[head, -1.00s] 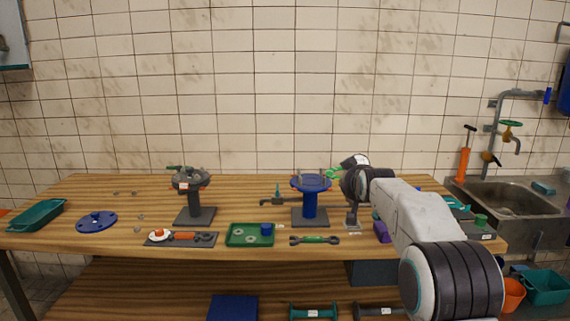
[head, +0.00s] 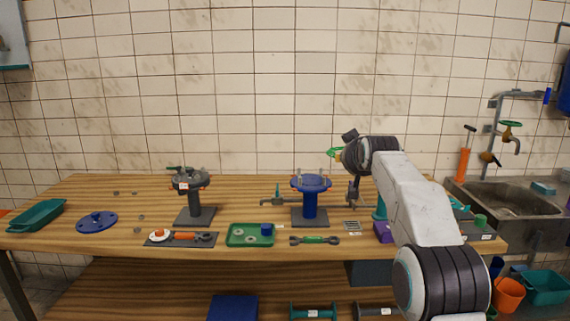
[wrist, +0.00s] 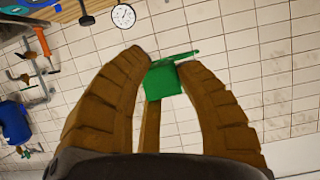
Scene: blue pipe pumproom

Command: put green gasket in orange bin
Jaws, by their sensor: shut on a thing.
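The green gasket (wrist: 163,82) is held between the fingertips of my gripper (wrist: 168,66) in the wrist view. It looks like a green block with a thin flat part along one edge. In the head view the green gasket (head: 335,153) shows at the left end of my gripper (head: 343,150), raised above the bench, behind and right of the blue stand. The orange bin (head: 508,294) stands low at the right, below the bench top and near the sink. My gripper is well above and left of it. The bin's inside is mostly hidden.
A blue stand (head: 310,205) and a grey-topped stand (head: 194,205) rise from the wooden bench. A green tray (head: 231,241) holds small parts. A teal bin (head: 546,288) is right of the orange bin. The sink (head: 508,203) is at the right.

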